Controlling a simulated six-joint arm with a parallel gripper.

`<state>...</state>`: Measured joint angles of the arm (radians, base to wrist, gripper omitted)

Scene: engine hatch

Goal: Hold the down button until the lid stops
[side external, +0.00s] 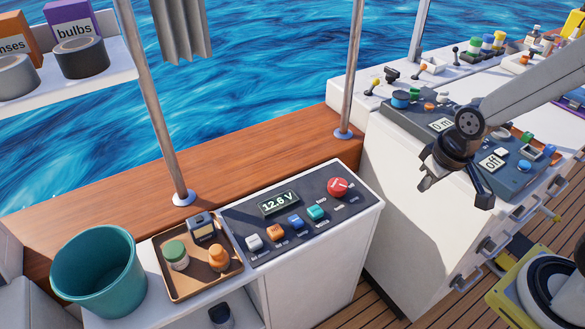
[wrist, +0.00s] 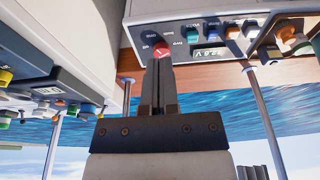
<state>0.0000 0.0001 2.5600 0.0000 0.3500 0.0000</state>
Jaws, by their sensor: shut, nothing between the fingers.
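My gripper (side external: 482,190) hangs in the air in front of the grey control panel (side external: 462,128) on the right-hand white console. Its fingers (wrist: 160,62) are together and empty in the wrist view. That panel carries a display starting with 0 (side external: 442,125), another reading "off" (side external: 493,162) and several coloured buttons. A second dark panel (side external: 243,219) has a "12.6 V" display (side external: 278,202), a red knob (side external: 338,187) and a row of coloured switches. The red knob (wrist: 161,49) shows beyond my fingertips in the wrist view. Button labels are too small to read; I cannot tell which is down. No lid is recognisable.
A tray (side external: 186,292) with small jars and a teal bucket (side external: 98,275) stand left of the second panel. Metal posts (side external: 352,70) rise from the wooden ledge (side external: 255,150). Levers and bottles line the far right console. A gap separates the two consoles.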

